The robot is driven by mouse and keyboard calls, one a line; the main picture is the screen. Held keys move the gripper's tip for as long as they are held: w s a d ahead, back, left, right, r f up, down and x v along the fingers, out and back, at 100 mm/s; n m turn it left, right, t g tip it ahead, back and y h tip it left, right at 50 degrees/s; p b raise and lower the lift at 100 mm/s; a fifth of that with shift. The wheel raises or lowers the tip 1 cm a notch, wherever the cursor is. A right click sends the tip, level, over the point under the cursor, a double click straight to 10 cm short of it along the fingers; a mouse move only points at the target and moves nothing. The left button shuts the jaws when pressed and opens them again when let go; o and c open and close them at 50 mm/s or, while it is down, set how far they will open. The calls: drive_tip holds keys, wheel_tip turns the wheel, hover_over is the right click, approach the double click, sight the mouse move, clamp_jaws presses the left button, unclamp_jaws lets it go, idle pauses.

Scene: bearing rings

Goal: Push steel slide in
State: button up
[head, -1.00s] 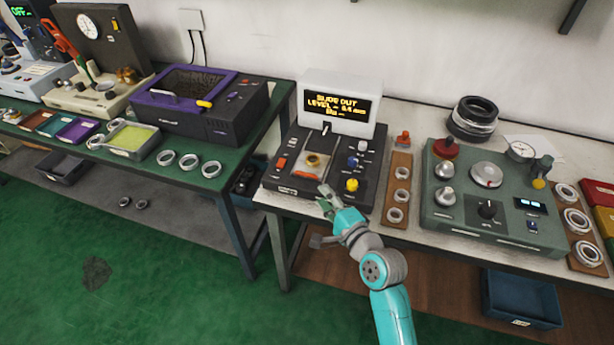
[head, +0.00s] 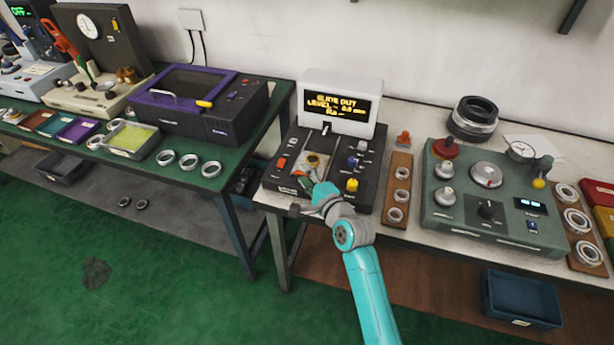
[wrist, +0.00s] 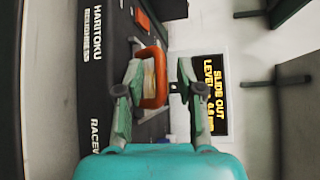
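The steel slide (head: 300,158) is a pale plate set in the dark top of the tester (head: 345,203), with a brass-coloured ring (head: 313,160) on it. The tester's screen (head: 337,106) reads "SLIDE OUT". My gripper (head: 308,179) is low at the front of the slide and partly covers it. In the wrist view my gripper (wrist: 159,72) is open, its two fingers apart. An orange-red loop (wrist: 161,90), which looks like the slide's handle, shows between them, nearer the left finger. I cannot tell whether a finger touches it.
Knobs (head: 352,185) stand right of the slide and an orange switch (head: 281,163) left of it. A purple machine (head: 200,110) stands on the left bench.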

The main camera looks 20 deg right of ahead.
sight(317, 159)
clamp_jaws()
drive_tip(key=w+d, duration=0.1)
drive_tip(key=w, duration=0.1)
drive_tip(key=w+d, duration=0.2)
drive_tip(key=w, duration=0.1)
drive_tip(key=w+d, duration=0.2)
drive_tip(key=shift+w+d, duration=0.25)
drive_tip(key=shift+w, duration=0.05)
drive_tip(key=shift+w+d, duration=0.15)
unclamp_jaws()
drive_tip(key=shift+w+d, duration=0.1)
